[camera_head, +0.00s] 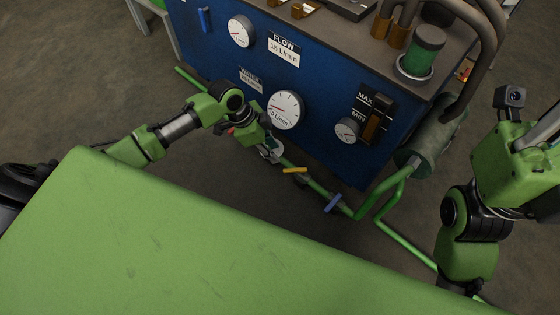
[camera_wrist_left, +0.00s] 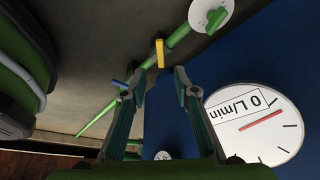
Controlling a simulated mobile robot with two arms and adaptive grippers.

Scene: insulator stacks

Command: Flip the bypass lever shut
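A green pipe (camera_head: 318,186) runs low along the front of the blue machine. It carries a yellow lever (camera_head: 295,170) and, further right, a blue lever (camera_head: 333,203); no label marks either as the bypass. In the left wrist view the yellow lever (camera_wrist_left: 160,52) stands crosswise to the pipe, beyond and between my fingertips, and the blue lever (camera_wrist_left: 120,84) is partly behind the left finger. My left gripper (camera_wrist_left: 160,75) is open and empty, with a clear gap between its fingers. My right arm is at the right edge; its gripper's fingers cannot be made out.
The blue machine front (camera_head: 325,110) has a flow gauge (camera_head: 284,110), another gauge (camera_head: 241,31) and a MAX/MIN slider (camera_head: 376,120). A white disc (camera_wrist_left: 211,15) sits on the pipe. My green body fills the foreground.

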